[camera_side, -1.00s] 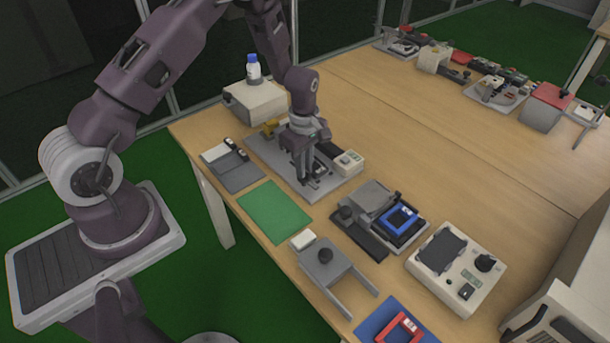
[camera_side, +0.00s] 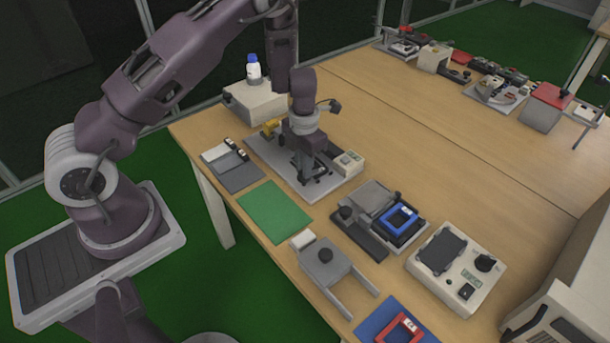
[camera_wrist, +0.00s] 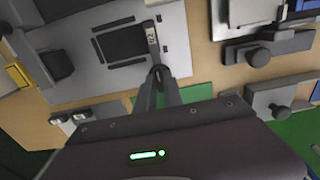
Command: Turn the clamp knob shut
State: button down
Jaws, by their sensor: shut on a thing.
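The clamp fixture is a flat grey plate (camera_side: 282,177) near the far left edge of the table; its plate (camera_wrist: 84,86) also shows in the wrist view. My gripper (camera_side: 312,180) points down over the plate's near right part. In the wrist view its fingertips (camera_wrist: 158,76) are together on the clamp knob, which they mostly hide. A narrow labelled bar (camera_wrist: 151,36) extends away from the fingertips beside a black rectangular frame (camera_wrist: 122,46) on the plate. I cannot tell how tight the clamp is.
A yellow part (camera_side: 269,129) and a display box (camera_side: 347,163) stand by the plate. A box with a bottle (camera_side: 254,70) stands behind. A green mat (camera_side: 274,211), a knobbed grey fixture (camera_side: 325,263) and a blue-framed fixture (camera_side: 399,220) lie nearer. The table's right middle is clear.

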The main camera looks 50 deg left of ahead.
jog(key=c, duration=1.6)
grip_release()
jog(key=shift+r, duration=2.25)
